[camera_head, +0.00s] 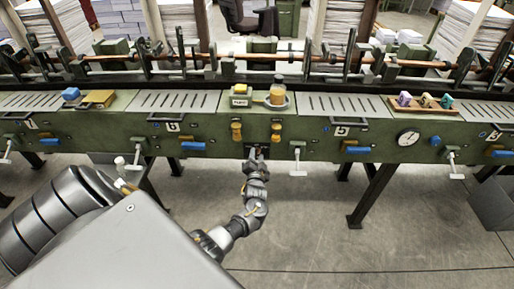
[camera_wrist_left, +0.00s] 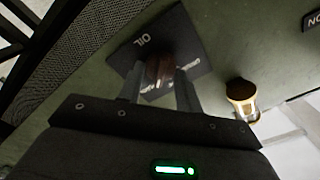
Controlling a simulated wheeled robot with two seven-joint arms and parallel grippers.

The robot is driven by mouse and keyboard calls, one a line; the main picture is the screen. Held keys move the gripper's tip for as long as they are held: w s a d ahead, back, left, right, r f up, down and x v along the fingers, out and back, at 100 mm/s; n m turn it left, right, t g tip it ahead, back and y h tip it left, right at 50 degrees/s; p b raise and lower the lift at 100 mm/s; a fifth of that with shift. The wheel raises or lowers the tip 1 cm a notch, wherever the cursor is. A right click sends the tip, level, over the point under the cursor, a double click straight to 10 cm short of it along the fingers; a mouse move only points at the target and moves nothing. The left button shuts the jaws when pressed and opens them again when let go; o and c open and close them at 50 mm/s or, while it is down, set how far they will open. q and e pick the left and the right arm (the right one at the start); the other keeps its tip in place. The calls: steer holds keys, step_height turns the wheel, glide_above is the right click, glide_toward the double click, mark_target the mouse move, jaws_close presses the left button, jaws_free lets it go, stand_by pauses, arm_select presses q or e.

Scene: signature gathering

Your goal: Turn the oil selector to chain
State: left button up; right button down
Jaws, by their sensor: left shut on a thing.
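The oil selector is a small brownish knob (camera_wrist_left: 158,72) on a dark plate (camera_wrist_left: 178,22) lettered "OIL" in the left wrist view. Other lettering on the plate is partly covered by the fingers and is too blurred to read. My left gripper (camera_wrist_left: 160,88) is shut on the knob, one finger on each side. In the head view my left gripper (camera_head: 256,156) reaches up to the front face of the green machine (camera_head: 215,145), below its middle, and hides most of the selector. Which mark the knob points to cannot be told. My right gripper is out of view.
An amber-and-clear fitting (camera_wrist_left: 242,98) sits beside the plate. Two amber fittings (camera_head: 236,132) are on the machine front above my gripper. A white-ended lever (camera_head: 298,165) hangs to the right, and a blue handle (camera_head: 193,146) is at left. The floor in front is clear.

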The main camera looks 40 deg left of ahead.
arm_select(q)
steer(key=shift+w+d+r+m, duration=0.1)
steer(key=shift+m, duration=0.3)
steer(key=o, duration=0.9)
steer(key=shift+o, duration=0.2)
steer(key=v, duration=1.1)
steer(key=shift+w, duration=0.1)
